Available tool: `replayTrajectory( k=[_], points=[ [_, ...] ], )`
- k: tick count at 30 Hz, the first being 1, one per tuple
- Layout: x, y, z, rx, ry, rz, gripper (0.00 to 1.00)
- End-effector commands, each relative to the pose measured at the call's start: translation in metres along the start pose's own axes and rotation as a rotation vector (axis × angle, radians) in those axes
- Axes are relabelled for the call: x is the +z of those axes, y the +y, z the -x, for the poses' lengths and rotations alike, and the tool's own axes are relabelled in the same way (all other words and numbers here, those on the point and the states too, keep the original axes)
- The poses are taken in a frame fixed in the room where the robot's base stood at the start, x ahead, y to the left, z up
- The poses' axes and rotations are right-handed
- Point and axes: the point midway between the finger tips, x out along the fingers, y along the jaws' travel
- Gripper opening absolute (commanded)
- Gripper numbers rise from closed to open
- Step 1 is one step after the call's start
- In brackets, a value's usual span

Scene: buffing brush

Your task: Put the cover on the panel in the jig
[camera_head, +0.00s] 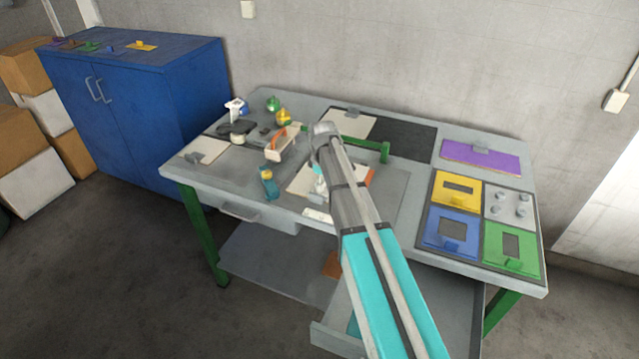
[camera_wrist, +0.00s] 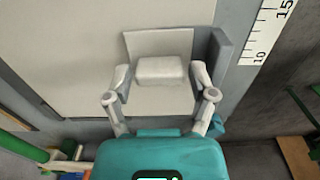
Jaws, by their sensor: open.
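My gripper (camera_wrist: 160,84) is open, with its fingers on either side of a light grey block (camera_wrist: 160,70). The block sits on a small pale plate (camera_wrist: 145,42) at the edge of a large light panel (camera_wrist: 60,50). Whether the fingers touch the block is unclear. In the head view a pale panel (camera_head: 302,182) lies mid-bench under my arm, which partly hides it. Other pale panels with grey grips lie at the bench's left (camera_head: 208,146) and back (camera_head: 350,122). Which one is the cover I cannot tell.
A white scale (camera_wrist: 262,35) lies beside the panel. Right on the bench are a purple plate (camera_head: 480,156) and yellow (camera_head: 455,190), blue (camera_head: 450,230) and green (camera_head: 511,247) plates. An orange-handled tool (camera_head: 280,147) and bottles stand left. A blue cabinet (camera_head: 150,100) stands beyond.

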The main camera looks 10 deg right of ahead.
Motion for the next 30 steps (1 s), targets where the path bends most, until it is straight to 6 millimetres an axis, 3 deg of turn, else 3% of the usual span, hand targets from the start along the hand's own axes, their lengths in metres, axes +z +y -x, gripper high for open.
replayTrajectory(
  k=[11, 30],
  points=[
    [0.0, 0.0, 0.007, 0.0, 0.0, -0.001, 0.73],
    [0.001, 0.001, 0.057, 0.0, 0.0, -0.001, 0.73]
  ],
)
